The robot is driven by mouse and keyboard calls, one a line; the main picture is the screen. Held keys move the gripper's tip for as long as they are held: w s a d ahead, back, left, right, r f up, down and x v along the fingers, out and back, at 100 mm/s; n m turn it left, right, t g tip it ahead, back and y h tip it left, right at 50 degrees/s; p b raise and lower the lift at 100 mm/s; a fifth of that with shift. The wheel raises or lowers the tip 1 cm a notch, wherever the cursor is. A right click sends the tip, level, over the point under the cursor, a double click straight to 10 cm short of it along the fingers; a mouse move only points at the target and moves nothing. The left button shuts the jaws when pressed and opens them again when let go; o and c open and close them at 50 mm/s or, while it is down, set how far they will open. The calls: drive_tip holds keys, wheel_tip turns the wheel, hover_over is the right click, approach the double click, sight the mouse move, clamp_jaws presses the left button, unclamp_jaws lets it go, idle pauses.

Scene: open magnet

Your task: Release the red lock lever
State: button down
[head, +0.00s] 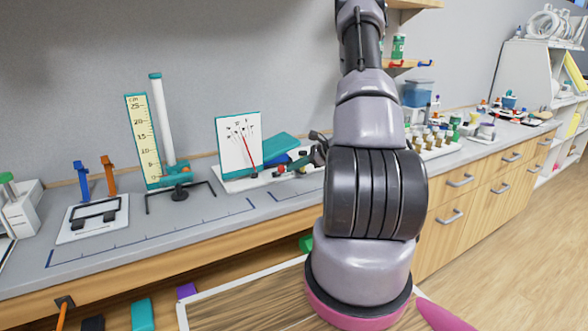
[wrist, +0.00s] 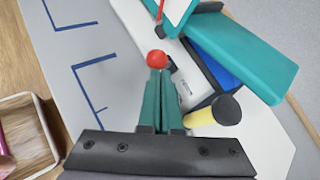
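The red lock lever shows as a round red knob (wrist: 156,59) in the wrist view, on the white base of the teal device. A small red spot in the head view (head: 281,169) appears to be the same knob. My gripper (wrist: 159,76) has its two teal fingers together, with only a thin line between them. The fingertips point at the knob and overlap its lower edge in the picture; I cannot tell if they touch it. The lever's stem is hidden behind the fingers. In the head view, my gripper is small and partly hidden by my arm.
A white dial panel with a red needle (head: 246,150) stands left of my gripper. A teal block (wrist: 240,50) and a yellow cylinder with a black cap (wrist: 226,110) lie close by on the right. Blue-marked grey counter (wrist: 85,45) on the left is clear.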

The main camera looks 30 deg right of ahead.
drive_tip(key=shift+w+a+r+m+g, duration=0.15)
drive_tip(key=shift+w+r+m+g, duration=0.15)
drive_tip(key=shift+w+r+g, duration=0.4)
drive_tip(key=shift+w+r+m+g+h, duration=0.4)
drive_tip(key=shift+w+m+g, duration=0.15)
drive_tip(key=shift+g, duration=0.55)
drive_tip(key=shift+w+r+m+g, duration=0.2)
drive_tip(key=shift+w+g, duration=0.35)
drive_tip(key=shift+w+r+m+g, duration=0.15)
drive_tip(key=shift+w+r+g, duration=0.05)
drive_tip(key=shift+w+g, duration=0.35)
drive_tip(key=shift+w, duration=0.1)
drive_tip(key=shift+r, duration=0.1)
drive_tip(key=shift+r, duration=0.75)
